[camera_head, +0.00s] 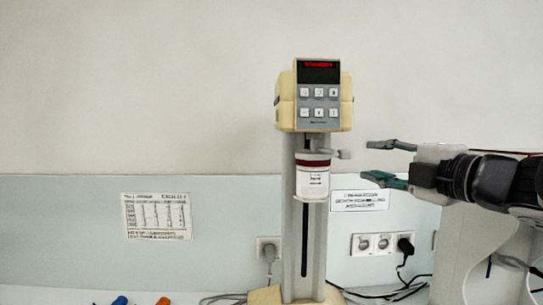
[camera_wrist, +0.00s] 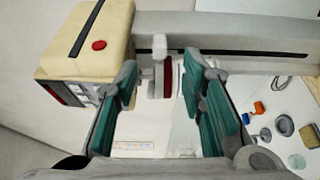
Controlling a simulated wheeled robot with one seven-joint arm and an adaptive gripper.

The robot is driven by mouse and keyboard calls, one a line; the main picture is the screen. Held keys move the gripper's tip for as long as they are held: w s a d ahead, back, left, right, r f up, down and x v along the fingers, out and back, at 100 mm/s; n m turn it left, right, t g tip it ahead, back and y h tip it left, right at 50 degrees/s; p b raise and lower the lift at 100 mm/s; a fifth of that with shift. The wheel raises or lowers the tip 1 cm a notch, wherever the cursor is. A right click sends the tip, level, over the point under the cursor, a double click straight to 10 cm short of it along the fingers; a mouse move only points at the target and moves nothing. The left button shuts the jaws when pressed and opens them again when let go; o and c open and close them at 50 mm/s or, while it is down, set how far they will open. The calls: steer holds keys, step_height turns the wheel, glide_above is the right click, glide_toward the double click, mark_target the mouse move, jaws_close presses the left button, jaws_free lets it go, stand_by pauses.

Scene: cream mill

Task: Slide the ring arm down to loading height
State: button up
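The mill has a cream head (camera_head: 314,100) with a red-lit display and buttons, on a pale upright column (camera_head: 291,240) with a dark slot. The ring arm (camera_head: 313,158) sits high on the column, just below the head. A white labelled jar (camera_head: 312,184) hangs at it, and a grey knob (camera_head: 344,154) sticks out to the right. My gripper (camera_head: 373,160) is open and empty, just right of the knob and apart from it. In the wrist view, the ring arm's red band (camera_wrist: 168,78) shows beyond the gap between my open fingers (camera_wrist: 166,92).
A printed sheet (camera_head: 157,216) hangs on the wall at left. Wall sockets (camera_head: 382,244) with plugs and cables are at lower right. In the wrist view, small blue (camera_wrist: 259,107) and orange (camera_wrist: 248,114) items and a grey dish (camera_wrist: 285,125) lie at right.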

mark_target(349, 156)
steer(key=x, duration=1)
steer(key=shift+b, duration=0.3)
jaws_close()
